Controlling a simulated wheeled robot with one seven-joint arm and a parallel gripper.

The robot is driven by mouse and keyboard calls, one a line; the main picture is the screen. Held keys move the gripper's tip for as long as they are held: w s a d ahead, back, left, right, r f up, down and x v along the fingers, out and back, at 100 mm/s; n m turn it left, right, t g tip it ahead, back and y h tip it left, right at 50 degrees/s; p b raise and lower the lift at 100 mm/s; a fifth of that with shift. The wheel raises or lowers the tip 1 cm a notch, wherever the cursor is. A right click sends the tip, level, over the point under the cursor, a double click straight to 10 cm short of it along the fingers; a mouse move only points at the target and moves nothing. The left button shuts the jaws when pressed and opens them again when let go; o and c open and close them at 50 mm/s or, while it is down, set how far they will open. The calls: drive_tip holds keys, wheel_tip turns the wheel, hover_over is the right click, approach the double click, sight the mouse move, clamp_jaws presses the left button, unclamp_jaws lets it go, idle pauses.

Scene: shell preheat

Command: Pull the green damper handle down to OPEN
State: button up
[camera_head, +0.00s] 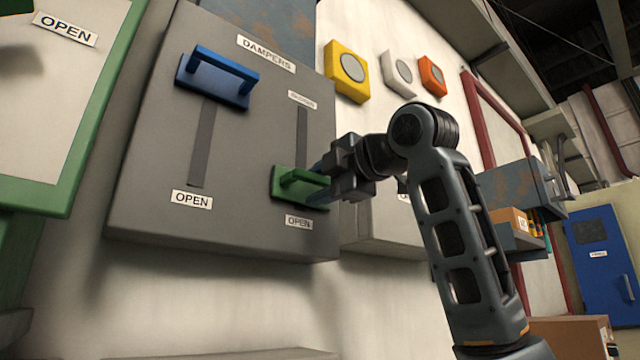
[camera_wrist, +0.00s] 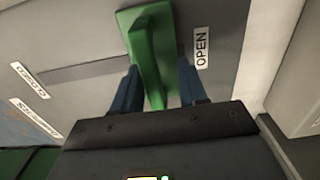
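The green damper handle (camera_head: 300,186) is at the bottom of the right slot on the grey dampers panel (camera_head: 140,190). It sits just above the right OPEN label (camera_head: 299,222). In the wrist view the green handle (camera_wrist: 150,60) lies beside the OPEN label (camera_wrist: 201,48), at that end of its slot. My gripper (camera_head: 319,183) is at the handle's right side in the head view. In the wrist view the blue fingers of my gripper (camera_wrist: 158,68) stand apart on either side of the handle's bar. A gap shows on the right finger's side.
A blue handle (camera_head: 222,78) is at the top of the left slot, with another OPEN label (camera_head: 192,200) below that slot. A green-framed panel (camera_head: 60,110) stands at the left. Yellow (camera_head: 347,70), white and orange wall units are above right.

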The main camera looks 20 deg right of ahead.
drive_tip(key=b+v, duration=0.1)
drive_tip(key=v, duration=0.6)
drive_tip(key=shift+s, duration=0.35)
drive_tip(key=shift+d, duration=0.1)
